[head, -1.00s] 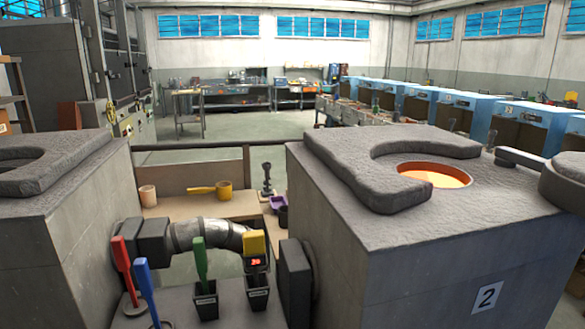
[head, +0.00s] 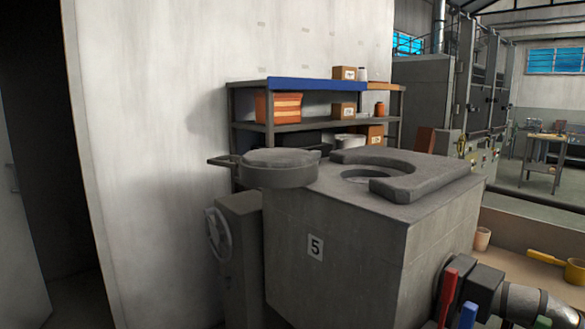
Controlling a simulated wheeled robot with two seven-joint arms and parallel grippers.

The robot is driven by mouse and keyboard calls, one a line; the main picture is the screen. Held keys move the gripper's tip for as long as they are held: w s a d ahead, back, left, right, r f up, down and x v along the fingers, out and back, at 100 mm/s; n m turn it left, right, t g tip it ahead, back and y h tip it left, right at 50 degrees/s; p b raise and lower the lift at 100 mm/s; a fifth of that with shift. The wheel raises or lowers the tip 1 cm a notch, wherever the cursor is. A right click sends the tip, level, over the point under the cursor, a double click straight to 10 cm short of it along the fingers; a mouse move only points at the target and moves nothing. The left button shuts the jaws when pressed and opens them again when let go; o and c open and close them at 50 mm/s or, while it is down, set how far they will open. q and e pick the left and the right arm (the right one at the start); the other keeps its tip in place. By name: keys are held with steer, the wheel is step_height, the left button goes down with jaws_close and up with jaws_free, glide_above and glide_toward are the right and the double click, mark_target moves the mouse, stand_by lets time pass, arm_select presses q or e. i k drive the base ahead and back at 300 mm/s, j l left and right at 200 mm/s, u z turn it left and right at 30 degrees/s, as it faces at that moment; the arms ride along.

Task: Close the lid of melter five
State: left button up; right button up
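Melter five (head: 350,245) is a grey block with a number 5 plate on its front, right of the middle in the head view. Its round grey lid (head: 280,172) is swung to the left of the opening, over the top's left edge, with a bar handle (head: 223,160) sticking out to the left. The round opening (head: 368,175) is uncovered and looks dark grey inside, partly ringed by a thick curved slab (head: 415,177). Neither of my grippers shows in the view.
A grey post with a handwheel (head: 219,235) stands at the melter's left front. Shelves (head: 310,127) with boxes stand behind it. A white wall and dark doorway (head: 40,160) are at left. Red and blue handles (head: 447,293) and a yellow ladle (head: 550,261) are at lower right.

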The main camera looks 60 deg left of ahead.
mark_target(275, 168)
steer(key=u, duration=2.1)
steer(key=i+j+z, duration=0.1)
steer(key=z, duration=0.35)
steer(key=i+j+z, duration=0.15)
steer(key=z, duration=0.25)
steer(key=i+j+z, duration=0.1)
steer(key=j, duration=0.25)
steer(key=i+j+z, duration=0.25)
steer(key=i+j, duration=0.15)
steer(key=j, duration=0.35)
steer(key=i+j+z, duration=0.1)
steer(key=j, duration=0.3)
steer(key=i+j+z, duration=0.15)
steer(key=j, duration=0.25)
steer(key=i+j+z, duration=0.1)
steer(key=j, duration=0.3)
